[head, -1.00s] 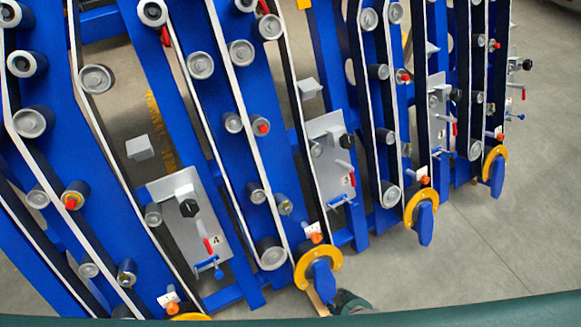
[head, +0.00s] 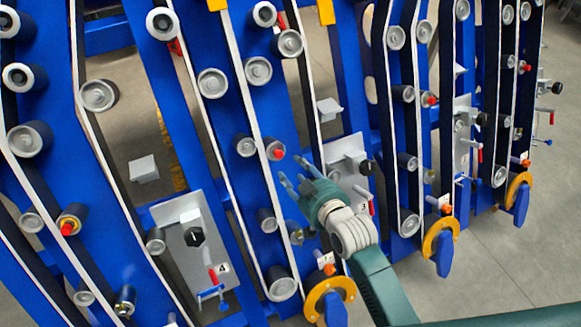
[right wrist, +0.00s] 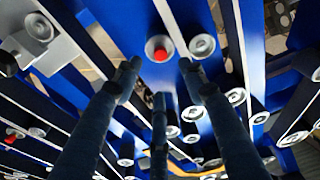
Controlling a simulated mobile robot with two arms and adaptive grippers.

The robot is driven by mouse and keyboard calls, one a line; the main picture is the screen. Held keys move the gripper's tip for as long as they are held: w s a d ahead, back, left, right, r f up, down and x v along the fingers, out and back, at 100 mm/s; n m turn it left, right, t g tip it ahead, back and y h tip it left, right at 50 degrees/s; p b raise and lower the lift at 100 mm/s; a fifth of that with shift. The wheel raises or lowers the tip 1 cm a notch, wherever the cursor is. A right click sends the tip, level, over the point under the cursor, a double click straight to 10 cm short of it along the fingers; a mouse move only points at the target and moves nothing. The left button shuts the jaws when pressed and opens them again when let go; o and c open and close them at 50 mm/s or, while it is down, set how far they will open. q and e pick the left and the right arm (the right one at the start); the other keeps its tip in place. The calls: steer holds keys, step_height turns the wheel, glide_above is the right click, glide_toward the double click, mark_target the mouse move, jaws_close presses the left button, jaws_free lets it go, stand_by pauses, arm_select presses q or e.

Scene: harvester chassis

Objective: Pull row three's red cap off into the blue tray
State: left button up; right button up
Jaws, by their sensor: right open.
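The red cap (head: 277,153) sits on the end of a grey roller, on the blue row to the left of the panel marked 3 (head: 350,180). In the right wrist view a red cap (right wrist: 160,55) shows on its roller, just beyond and between the fingertips. My right gripper (head: 292,172) is open and empty, its fingers pointing at the roller just below the cap, apparently apart from it. The fingers also show spread in the right wrist view (right wrist: 158,78). My left gripper is in neither view. No blue tray is visible.
Rollers, belts and blue rails crowd the space around the gripper. Other red caps sit on the row at left (head: 67,228) and farther right (head: 431,100). A yellow ring with a blue handle (head: 328,300) stands below. Grey floor (head: 490,270) is clear at lower right.

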mark_target(280, 157)
steer(key=x, duration=0.8)
steer(key=shift+w+a+f+p, duration=0.15)
steer(key=shift+w+a+p, duration=0.05)
steer(key=shift+w+p, duration=0.1)
steer(key=shift+w+a+f, duration=0.25)
steer(key=shift+w+f, duration=0.05)
steer(key=shift+w, duration=0.3)
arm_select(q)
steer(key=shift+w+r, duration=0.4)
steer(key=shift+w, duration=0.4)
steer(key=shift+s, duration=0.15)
arm_select(e)
steer(key=shift+f, duration=0.1)
jaws_close()
